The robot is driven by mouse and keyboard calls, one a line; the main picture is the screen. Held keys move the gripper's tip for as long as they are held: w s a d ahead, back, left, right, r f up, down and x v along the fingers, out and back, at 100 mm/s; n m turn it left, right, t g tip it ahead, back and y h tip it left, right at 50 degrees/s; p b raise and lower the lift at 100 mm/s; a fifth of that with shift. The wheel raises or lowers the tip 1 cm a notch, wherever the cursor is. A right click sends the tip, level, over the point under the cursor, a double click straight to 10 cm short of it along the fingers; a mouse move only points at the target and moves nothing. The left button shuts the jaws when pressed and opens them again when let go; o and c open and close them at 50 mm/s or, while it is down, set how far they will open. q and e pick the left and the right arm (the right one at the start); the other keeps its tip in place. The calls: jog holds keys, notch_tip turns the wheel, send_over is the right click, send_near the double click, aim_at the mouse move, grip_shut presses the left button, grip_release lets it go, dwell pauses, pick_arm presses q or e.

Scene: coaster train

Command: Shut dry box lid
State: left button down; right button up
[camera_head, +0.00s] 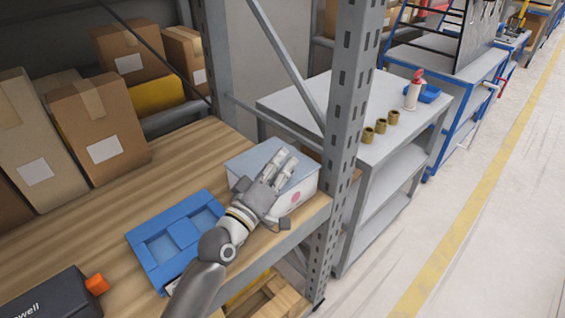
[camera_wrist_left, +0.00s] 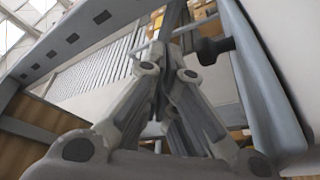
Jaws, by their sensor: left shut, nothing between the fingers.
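The dry box (camera_head: 308,187) is a white box with a pink dot on its front, on the wooden shelf near the post. Its blue-grey lid (camera_head: 247,161) lies over the top, looking nearly flat; I cannot tell whether a gap is left at the rim. My left gripper (camera_head: 285,160) is over the lid, fingers together and empty, hiding part of the lid and front edge. I cannot tell whether it touches the lid. In the left wrist view the shut fingers (camera_wrist_left: 170,50) point up the picture, beside a blue-grey panel at the right. My right gripper is out of view.
A blue compartment tray (camera_head: 135,238) lies left of the box. A black case (camera_head: 45,298) and an orange item (camera_head: 97,285) are at the lower left. Cartons (camera_head: 97,125) stand behind. A grey upright post (camera_head: 345,110) rises close to the right of the box.

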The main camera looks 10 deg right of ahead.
pick_arm(q)
notch_tip(320, 180, up, 4)
jog(key=shift+f+p, duration=0.2)
jog(key=shift+p, duration=0.8)
jog(key=shift+s+a+f+b, duration=0.85)
jog(key=shift+a+f, duration=0.05)
jog(key=shift+f, duration=0.1)
jog(key=s+a+f+b, duration=0.1)
jog(key=s+a+f, duration=0.1)
jog(key=s+a, duration=0.2)
jog(key=shift+a+b, duration=0.4)
jog(key=shift+a, duration=0.65)
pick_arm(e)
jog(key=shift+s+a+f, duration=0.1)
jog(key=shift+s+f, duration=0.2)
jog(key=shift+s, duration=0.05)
